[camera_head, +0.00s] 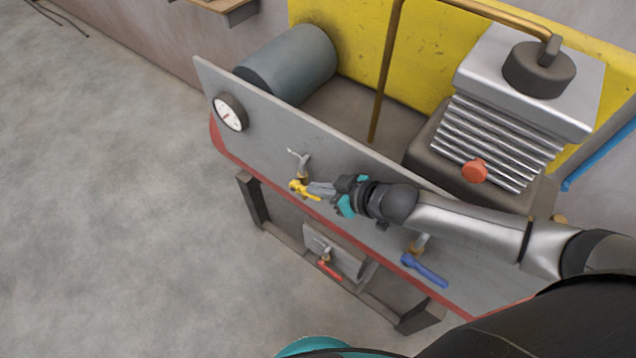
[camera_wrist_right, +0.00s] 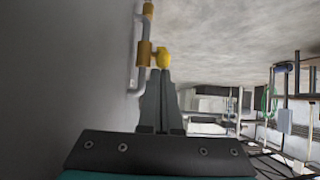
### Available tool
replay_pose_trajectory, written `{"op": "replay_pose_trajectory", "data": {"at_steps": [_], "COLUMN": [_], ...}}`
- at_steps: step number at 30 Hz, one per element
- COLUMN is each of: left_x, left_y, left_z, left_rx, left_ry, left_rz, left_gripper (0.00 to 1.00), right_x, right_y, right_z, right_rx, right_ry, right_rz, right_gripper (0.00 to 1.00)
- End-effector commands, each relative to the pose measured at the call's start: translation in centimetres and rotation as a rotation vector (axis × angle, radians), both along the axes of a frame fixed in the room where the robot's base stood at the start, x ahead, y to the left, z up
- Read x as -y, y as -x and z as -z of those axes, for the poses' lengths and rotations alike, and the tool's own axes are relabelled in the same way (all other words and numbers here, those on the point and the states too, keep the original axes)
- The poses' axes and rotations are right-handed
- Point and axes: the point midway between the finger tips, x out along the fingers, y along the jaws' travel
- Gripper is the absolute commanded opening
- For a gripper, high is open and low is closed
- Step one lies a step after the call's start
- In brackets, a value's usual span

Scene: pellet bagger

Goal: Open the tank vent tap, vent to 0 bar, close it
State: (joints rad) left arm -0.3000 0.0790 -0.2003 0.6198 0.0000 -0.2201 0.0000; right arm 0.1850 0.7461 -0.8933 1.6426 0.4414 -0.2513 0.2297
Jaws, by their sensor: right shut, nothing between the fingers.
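A yellow-handled tap (camera_head: 296,186) sits on a small brass and grey pipe (camera_head: 302,164) on the grey panel (camera_head: 270,128). Its handle points to the lower right. My right gripper (camera_head: 314,188) is shut and empty, with its fingertips right at the yellow handle. In the right wrist view the fingertips (camera_wrist_right: 162,75) lie just below the yellow handle end (camera_wrist_right: 164,58); I cannot tell whether they touch. A white dial gauge (camera_head: 229,113) is at the panel's left end; its reading is too small to tell. None of the taps shows a readable label. My left gripper is out of view.
A blue-handled tap (camera_head: 424,270) is lower right on the panel, below my right arm. A red-handled tap (camera_head: 329,269) is on a lower plate. A grey tank (camera_head: 290,63) and a finned compressor (camera_head: 500,140) stand behind the panel. The floor at left is clear.

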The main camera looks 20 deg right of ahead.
Motion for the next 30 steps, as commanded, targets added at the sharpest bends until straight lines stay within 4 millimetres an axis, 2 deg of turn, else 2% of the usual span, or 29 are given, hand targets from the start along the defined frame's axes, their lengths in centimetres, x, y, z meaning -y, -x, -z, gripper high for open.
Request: {"op": "replay_pose_trajectory", "data": {"at_steps": [12,30], "left_x": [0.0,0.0], "left_y": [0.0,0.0], "left_z": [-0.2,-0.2], "left_rx": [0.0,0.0], "left_ry": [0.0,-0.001], "left_rz": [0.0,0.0], "left_gripper": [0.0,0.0], "right_x": [0.7,1.0], "right_y": [0.9,1.4], "right_z": [1.9,2.8], "right_rx": [-0.006,-0.018], "right_ry": [0.004,0.012], "right_rz": [0.001,0.001], "right_gripper": [0.0,0.0]}}
